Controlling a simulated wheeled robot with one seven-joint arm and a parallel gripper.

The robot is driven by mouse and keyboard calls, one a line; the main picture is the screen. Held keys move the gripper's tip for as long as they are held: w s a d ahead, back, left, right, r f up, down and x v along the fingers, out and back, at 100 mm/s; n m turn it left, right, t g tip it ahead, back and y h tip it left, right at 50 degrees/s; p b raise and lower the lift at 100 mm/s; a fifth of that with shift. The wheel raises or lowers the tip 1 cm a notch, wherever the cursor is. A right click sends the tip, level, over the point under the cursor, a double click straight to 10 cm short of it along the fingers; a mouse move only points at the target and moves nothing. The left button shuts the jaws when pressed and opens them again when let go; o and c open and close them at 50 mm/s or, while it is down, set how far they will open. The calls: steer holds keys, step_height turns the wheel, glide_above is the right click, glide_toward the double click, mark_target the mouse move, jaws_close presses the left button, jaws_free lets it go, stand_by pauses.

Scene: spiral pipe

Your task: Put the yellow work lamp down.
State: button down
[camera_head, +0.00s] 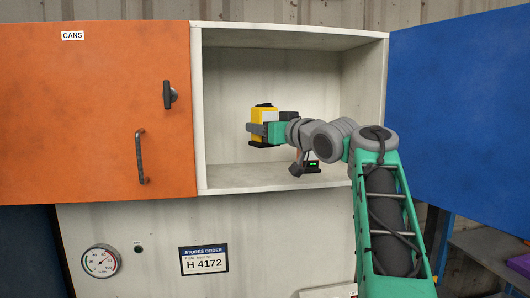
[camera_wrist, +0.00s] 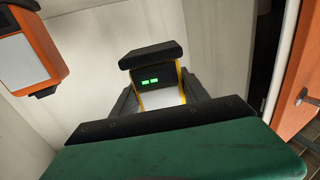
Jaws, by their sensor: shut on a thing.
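My gripper (camera_head: 263,130) is shut on the yellow work lamp (camera_head: 265,112), inside the open compartment near its left side. The lamp is upright, with a black top, a pale panel and a black base. In the head view its base shows above the compartment floor (camera_head: 275,178), with no contact visible. The wrist view shows the lamp (camera_wrist: 153,75) between the dark fingers (camera_wrist: 160,97), with two green lights on its dark side. The fingers hide part of the lamp.
The orange door (camera_head: 95,110) labelled CANS covers the left side. The blue door (camera_head: 460,100) stands open at right.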

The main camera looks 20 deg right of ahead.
steer(key=w+f, duration=0.1)
steer(key=f, duration=0.1)
steer(key=w+f+p, duration=0.1)
steer(key=w+f, duration=0.1)
steer(key=f, duration=0.1)
steer(key=w+d+f+p, duration=0.1)
steer(key=w+f, duration=0.1)
steer(key=f, duration=0.1)
steer(key=shift+s+a+f, duration=0.1)
steer(key=shift+s+f, duration=0.1)
steer(key=shift+f, duration=0.45)
steer(key=c, duration=0.6)
jaws_free()
steer(key=shift+r, duration=0.1)
steer(key=shift+r, duration=0.15)
steer(key=s+b, duration=0.1)
steer(key=s, duration=0.2)
steer(key=s+d+b, duration=0.1)
steer(key=s+b, duration=0.1)
steer(key=s, duration=0.2)
steer(key=s+d+b, duration=0.1)
steer(key=s+b, duration=0.1)
steer(key=s, duration=0.2)
steer(key=shift+d, duration=0.2)
steer(key=shift+s, duration=0.35)
